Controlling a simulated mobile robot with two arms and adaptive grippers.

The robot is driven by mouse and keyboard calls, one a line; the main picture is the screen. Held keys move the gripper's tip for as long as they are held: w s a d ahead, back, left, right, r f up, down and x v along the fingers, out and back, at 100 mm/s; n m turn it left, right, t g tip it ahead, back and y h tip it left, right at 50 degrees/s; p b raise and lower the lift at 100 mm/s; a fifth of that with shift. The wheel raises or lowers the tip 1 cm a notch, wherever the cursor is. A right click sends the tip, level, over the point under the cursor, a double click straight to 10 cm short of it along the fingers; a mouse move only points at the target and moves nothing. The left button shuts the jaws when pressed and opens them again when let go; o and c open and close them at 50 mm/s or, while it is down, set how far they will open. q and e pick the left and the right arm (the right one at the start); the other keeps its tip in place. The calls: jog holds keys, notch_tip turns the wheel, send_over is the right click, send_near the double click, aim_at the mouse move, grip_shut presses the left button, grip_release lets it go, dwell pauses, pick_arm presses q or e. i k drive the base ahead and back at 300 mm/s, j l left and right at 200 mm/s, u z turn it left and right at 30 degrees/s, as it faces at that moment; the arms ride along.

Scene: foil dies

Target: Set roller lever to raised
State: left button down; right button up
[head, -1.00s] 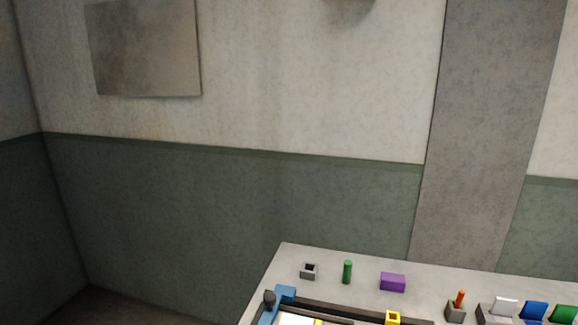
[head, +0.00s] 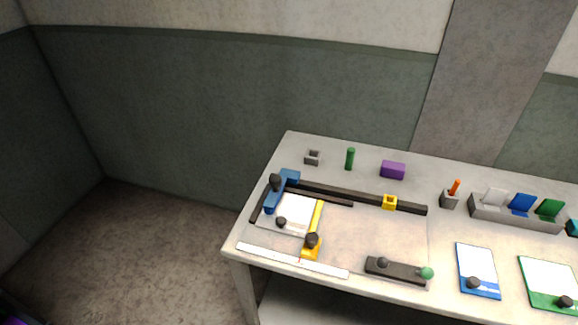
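No part is labelled as the roller lever, so I cannot tell for certain which it is. A dark grey bar (head: 398,271) lies at the table's front edge, with a black knob (head: 382,262) on it and a green ball (head: 427,273) at its right end. To its left is a press-like frame with a blue arm (head: 281,193) topped by a black knob and a yellow arm (head: 316,227) with a black knob. A white sheet (head: 295,213) lies between these arms. Neither gripper is in view.
The pale table (head: 350,230) also holds a white ruler strip (head: 292,261), a dark rail with a yellow slider (head: 390,202), a green cylinder (head: 350,159), a purple block (head: 393,170), a rack of coloured cards (head: 513,217) and two clipboards.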

aim_at(426, 273)
jog(key=l+z, duration=0.2)
jog(key=z, duration=0.85)
